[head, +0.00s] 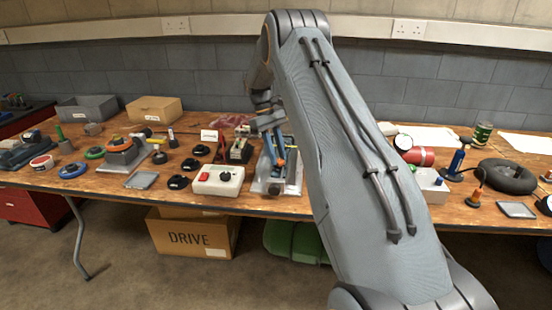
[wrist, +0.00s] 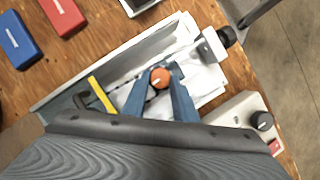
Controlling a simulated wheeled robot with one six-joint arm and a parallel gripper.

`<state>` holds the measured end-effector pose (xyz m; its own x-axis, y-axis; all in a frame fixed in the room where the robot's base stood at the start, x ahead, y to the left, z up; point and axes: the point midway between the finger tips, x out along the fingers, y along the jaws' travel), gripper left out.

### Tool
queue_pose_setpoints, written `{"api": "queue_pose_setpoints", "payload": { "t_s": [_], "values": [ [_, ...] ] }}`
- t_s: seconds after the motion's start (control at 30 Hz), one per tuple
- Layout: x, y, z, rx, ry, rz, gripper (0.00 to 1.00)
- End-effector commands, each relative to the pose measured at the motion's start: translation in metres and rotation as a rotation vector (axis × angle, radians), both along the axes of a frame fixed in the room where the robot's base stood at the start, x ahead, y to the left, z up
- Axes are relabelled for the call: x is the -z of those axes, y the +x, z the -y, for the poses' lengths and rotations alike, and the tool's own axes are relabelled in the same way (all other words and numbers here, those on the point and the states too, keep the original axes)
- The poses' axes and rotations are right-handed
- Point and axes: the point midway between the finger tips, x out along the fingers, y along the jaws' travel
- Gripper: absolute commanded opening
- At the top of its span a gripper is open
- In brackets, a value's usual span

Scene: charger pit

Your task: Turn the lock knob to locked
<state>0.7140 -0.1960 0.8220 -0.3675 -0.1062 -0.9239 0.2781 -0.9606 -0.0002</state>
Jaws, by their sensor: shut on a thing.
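A small round orange knob (wrist: 159,77) with a pale mark on top sits on a grey-white tray-like fixture (wrist: 70,82) in the wrist view. The two blue fingers of my gripper (wrist: 161,82) are closed around the knob, one on each side. In the head view my gripper (head: 274,150) reaches down over the same fixture (head: 293,187) near the table's front edge. The knob's lettering or lock marks cannot be read. A black knob (wrist: 227,36) sticks out at the fixture's end.
A white control box (head: 207,186) with a red button and black knob stands just left of the fixture. Red and blue blocks (wrist: 63,14) lie beyond it. My arm hides the table's middle. Black discs (head: 178,182) and tools crowd the left side.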

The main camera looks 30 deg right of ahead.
Motion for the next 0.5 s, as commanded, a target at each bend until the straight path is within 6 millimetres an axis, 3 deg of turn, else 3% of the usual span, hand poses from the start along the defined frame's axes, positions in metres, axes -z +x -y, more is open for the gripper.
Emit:
{"api": "queue_pose_setpoints", "payload": {
  "t_s": [0.5],
  "values": [
    [0.0001,-0.0001,0.0010,0.107,0.000,-0.001,0.03]
  ]
}}
